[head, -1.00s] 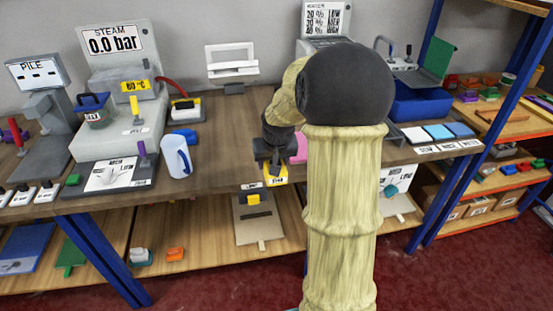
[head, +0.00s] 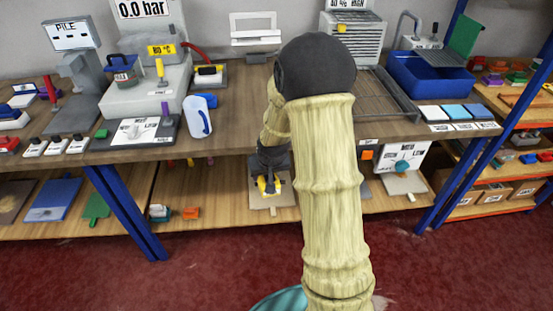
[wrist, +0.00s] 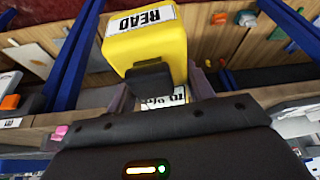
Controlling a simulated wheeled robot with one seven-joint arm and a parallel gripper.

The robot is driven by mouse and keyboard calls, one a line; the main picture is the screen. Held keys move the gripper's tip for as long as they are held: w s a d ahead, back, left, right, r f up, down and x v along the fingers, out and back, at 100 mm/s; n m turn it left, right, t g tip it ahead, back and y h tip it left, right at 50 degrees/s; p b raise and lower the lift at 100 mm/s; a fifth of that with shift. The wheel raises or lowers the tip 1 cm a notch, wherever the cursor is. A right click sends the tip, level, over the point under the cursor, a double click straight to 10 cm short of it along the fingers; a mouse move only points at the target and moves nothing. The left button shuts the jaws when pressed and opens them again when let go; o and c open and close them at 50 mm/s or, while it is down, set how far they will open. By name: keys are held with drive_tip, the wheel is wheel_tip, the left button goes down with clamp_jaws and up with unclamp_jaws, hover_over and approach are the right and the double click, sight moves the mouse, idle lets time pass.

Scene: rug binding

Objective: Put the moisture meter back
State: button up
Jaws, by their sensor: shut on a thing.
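My gripper (head: 268,178) is shut on the yellow moisture meter (wrist: 150,45), which has a white READ label and a dark block on its near face. In the wrist view the meter stands out beyond my gripper (wrist: 162,95), with part of a white label between the fingers. In the head view only a small yellow part of the meter (head: 263,185) shows below the gripper, in front of the lower shelf. A pale board (head: 283,201) on that shelf lies behind it and is partly covered. I cannot tell whether the meter touches anything.
The worktop (head: 235,95) carries a steam unit (head: 148,88), a white-blue jug (head: 197,116), a wire rack (head: 388,100) and a blue bin (head: 425,78). Blue posts (head: 125,212) stand at the bench front. The lower shelf (head: 225,200) has bare room left of the board.

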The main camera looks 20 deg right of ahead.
drive_tip(key=s+a+f+n, duration=0.1)
drive_tip(key=s+a+f, duration=0.1)
drive_tip(key=a+f, duration=0.4)
drive_tip(key=shift+s+f, duration=0.35)
drive_tip(key=shift+f, duration=0.4)
